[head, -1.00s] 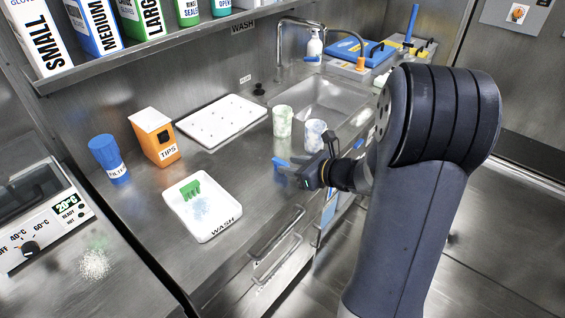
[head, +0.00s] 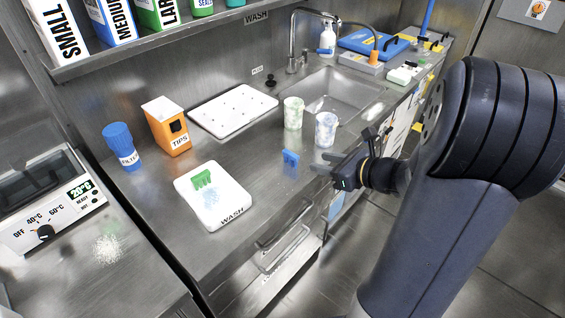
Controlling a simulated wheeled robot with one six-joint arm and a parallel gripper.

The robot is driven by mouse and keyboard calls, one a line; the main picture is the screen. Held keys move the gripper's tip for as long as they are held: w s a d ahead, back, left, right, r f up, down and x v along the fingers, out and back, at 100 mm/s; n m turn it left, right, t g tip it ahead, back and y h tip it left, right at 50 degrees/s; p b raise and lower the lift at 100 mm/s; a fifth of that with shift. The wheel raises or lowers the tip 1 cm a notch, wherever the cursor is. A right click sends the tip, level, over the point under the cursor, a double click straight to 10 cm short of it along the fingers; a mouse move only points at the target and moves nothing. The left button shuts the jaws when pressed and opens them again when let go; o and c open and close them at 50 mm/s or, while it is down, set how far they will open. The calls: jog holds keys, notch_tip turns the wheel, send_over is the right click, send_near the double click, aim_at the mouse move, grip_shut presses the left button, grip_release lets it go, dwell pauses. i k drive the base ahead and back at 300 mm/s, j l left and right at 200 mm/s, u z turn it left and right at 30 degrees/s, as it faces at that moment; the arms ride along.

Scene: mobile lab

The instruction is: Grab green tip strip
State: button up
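The green tip strip (head: 202,178) lies on the white WASH tray (head: 236,203), towards its far left part, over a patch of pale blue specks. A blue tip strip (head: 290,160) is on the bare counter to the right of the tray. My gripper (head: 335,168) is to the right of the blue strip, apart from it, near the counter's front edge. Its jaws look open and empty. The green strip is well to the left of my gripper.
An orange TIPS box (head: 168,128) and a blue FILTER cup (head: 122,148) stand behind the tray. Two speckled cups (head: 326,130) stand near the sink (head: 345,95). A white perforated board (head: 232,110) lies at the back. Counter between tray and blue strip is clear.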

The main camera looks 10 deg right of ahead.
aim_at(202, 175)
jog(key=j+u, duration=0.45)
jog(key=i+j+u, duration=0.1)
jog(key=j+u, duration=0.4)
jog(key=j, duration=0.15)
